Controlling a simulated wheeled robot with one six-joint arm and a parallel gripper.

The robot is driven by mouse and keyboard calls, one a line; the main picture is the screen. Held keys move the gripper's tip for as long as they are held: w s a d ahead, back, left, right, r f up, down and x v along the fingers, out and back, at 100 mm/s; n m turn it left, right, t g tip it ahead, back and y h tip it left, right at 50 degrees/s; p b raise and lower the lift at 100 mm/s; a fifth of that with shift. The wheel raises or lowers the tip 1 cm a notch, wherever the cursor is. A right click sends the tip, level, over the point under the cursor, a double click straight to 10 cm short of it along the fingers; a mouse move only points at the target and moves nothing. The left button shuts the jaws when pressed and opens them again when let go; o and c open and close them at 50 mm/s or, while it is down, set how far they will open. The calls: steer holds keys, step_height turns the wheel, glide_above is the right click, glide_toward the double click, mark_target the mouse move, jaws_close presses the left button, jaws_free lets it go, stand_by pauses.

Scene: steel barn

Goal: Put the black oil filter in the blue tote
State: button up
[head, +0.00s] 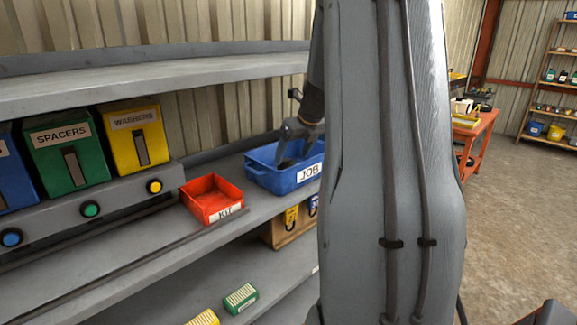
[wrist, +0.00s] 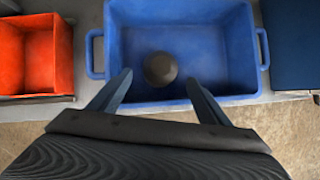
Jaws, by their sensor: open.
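The blue tote (head: 262,177), labelled JOB, stands on the grey shelf and also shows in the wrist view (wrist: 180,12). A dark round thing, which looks like the black oil filter (wrist: 160,68), lies inside the tote on its floor, seen from above. My gripper (wrist: 160,85) is open, its two fingers apart over the near side of the tote. The filter shows between and just beyond the fingertips, with no finger seen touching it. In the head view my gripper (head: 290,150) is at the tote, and the filter is hidden.
A red KIT bin (head: 212,199) stands left of the tote. Green SPACERS (head: 68,155) and yellow WASHERS (head: 137,137) bins are further left, above a ledge with coloured buttons. A shelf (head: 180,72) runs above. A dark blue thing (wrist: 295,45) is close to the tote's right.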

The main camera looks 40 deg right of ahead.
steer(key=shift+b+v, duration=0.35)
steer(key=shift+v, duration=1.7)
steer(key=shift+s, duration=0.1)
